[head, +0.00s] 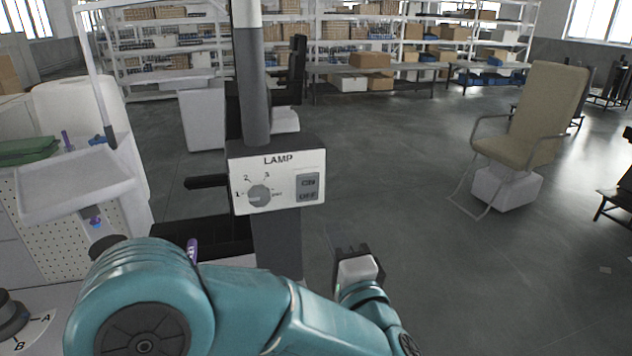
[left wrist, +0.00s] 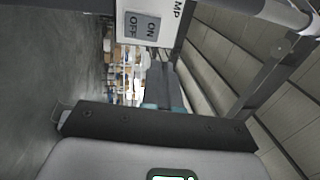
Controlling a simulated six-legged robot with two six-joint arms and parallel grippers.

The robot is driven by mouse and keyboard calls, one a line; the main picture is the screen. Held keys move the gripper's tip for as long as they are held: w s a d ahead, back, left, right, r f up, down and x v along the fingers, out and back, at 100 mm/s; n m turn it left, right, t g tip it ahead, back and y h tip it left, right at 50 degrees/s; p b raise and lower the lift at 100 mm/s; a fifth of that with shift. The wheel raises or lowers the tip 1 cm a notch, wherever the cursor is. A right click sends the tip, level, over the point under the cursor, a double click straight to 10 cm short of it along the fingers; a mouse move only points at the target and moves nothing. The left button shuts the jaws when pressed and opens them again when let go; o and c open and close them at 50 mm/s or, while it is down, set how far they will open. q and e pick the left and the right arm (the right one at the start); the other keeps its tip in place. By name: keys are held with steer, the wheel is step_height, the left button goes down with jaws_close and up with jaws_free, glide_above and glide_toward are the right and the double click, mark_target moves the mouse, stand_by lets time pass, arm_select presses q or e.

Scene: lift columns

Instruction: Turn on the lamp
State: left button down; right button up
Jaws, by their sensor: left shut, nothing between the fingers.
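The lamp control box (head: 235,200) is a light panel labelled LAMP on a dark column. It carries a round grey knob (head: 258,195) with number marks and a grey ON/OFF switch (head: 308,187), ON above OFF. I cannot tell which side of the switch is pressed. The switch also shows in the left wrist view (left wrist: 142,26), at the top and turned sideways. My left gripper (head: 338,236) is shut and empty, below and to the right of the box, apart from it. The lamp head is not in view. My right gripper is not in view.
A black handle (head: 205,182) sticks out left of the box. A white tray (head: 75,180) stands at the left. A beige chair (head: 535,115) stands at the right. Shelves with boxes line the back. The floor right of the box is clear.

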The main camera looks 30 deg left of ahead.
arm_select(q)
steer(key=p, duration=0.3)
glide_toward(309, 176)
steer(key=x, duration=0.6)
steer(key=shift+w+a+r, duration=0.1)
steer(key=shift+w+a, duration=0.1)
steer(key=shift+a, duration=0.1)
steer(key=shift+w, duration=0.1)
steer(key=r+p, duration=0.1)
steer(key=p, duration=0.2)
steer(key=shift+w+a+r, duration=0.2)
steer(key=shift+a+r, duration=0.1)
steer(key=shift+r, duration=0.1)
steer(key=shift+f, duration=0.4)
